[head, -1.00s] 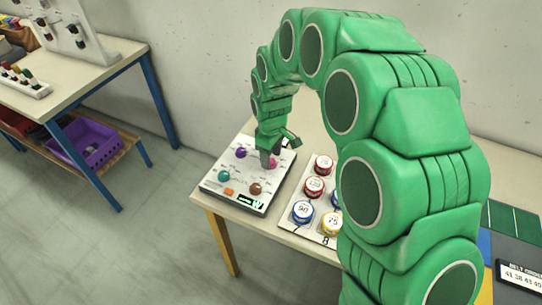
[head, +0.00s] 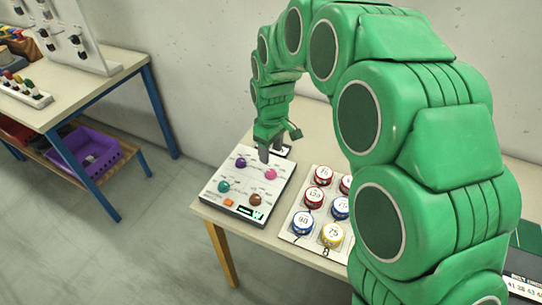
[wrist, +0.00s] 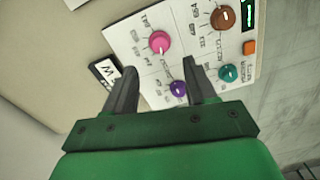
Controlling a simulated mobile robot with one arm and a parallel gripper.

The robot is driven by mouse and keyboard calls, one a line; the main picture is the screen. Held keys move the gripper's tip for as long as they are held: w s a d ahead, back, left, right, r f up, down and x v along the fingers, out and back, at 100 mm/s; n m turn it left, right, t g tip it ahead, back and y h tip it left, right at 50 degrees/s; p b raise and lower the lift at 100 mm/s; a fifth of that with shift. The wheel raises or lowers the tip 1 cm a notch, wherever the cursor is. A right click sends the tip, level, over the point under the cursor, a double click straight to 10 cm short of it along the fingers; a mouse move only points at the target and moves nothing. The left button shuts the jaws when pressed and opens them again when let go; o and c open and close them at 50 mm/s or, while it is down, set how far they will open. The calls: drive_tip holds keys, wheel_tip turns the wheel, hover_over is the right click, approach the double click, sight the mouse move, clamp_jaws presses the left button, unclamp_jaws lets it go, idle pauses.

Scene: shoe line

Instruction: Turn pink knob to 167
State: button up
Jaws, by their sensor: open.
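The pink knob (head: 271,174) is on the right side of a white panel (head: 250,200). It also shows in the wrist view (wrist: 159,42), with small printed numbers around it that are too blurred to read surely. My gripper (head: 270,156) is above the panel's far edge, behind the pink knob and apart from it. In the wrist view my gripper (wrist: 160,75) has its two fingers apart with nothing between them. The pink knob lies beyond the fingertips there. The panel also has a purple knob (wrist: 178,88), a teal knob (wrist: 228,73) and a brown knob (wrist: 223,19).
The panel has an orange button (head: 229,202) and a small display (head: 250,213). To its right, a white board (head: 289,229) carries several red, blue and yellow numbered discs. Another table (head: 60,106) stands at the left.

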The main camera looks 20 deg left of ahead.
sight(271, 171)
drive_tip(key=m, duration=0.3)
drive_tip(key=shift+w+d, duration=0.15)
drive_tip(key=shift+d, duration=0.05)
drive_tip(key=shift+f+m, duration=0.1)
drive_tip(key=shift+m, duration=1)
drive_tip(key=shift+a+f, duration=0.15)
drive_tip(key=shift+f, duration=3.7)
